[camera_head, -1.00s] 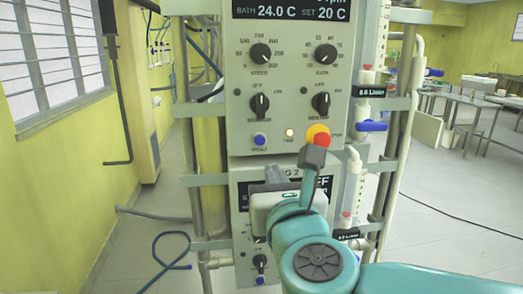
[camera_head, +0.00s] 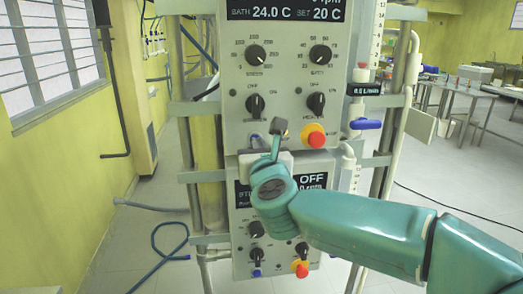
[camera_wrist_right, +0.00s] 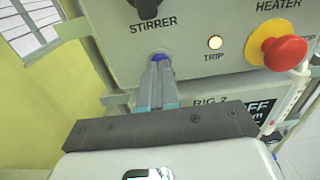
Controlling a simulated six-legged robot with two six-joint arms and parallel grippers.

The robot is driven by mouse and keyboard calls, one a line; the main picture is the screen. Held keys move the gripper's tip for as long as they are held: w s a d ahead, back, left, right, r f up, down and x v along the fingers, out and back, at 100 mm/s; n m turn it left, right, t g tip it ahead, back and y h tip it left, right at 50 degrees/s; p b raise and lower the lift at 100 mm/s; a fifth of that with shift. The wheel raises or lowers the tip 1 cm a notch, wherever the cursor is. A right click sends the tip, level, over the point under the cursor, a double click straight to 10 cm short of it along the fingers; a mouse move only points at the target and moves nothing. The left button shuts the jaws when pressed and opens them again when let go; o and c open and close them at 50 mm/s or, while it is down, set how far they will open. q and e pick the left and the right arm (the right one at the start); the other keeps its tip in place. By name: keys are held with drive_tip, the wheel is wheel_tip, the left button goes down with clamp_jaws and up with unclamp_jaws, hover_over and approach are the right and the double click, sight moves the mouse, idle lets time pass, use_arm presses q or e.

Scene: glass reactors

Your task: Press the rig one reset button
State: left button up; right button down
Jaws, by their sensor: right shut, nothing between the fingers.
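The rig one control panel (camera_head: 286,92) faces me on its frame. Its blue reset button (camera_wrist_right: 159,56) sits at the lower left, below the stirrer knob; my gripper mostly covers it in the head view. My right gripper (camera_wrist_right: 158,68) is shut and empty. Its fingertips are directly in front of the blue button and overlap its lower part in the wrist view; I cannot tell whether they touch. The trip lamp (camera_wrist_right: 215,43) glows beside the button. My left gripper is not in view.
A red emergency knob on a yellow base (camera_head: 314,136) is right of the lamp. The rig two panel (camera_head: 288,245) is below, reading OFF. A blue-handled valve (camera_head: 366,124) and glass tubes stand at the right. A blue hose (camera_head: 165,240) lies on the floor at left.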

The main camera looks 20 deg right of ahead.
drive_tip(key=shift+w, duration=0.25)
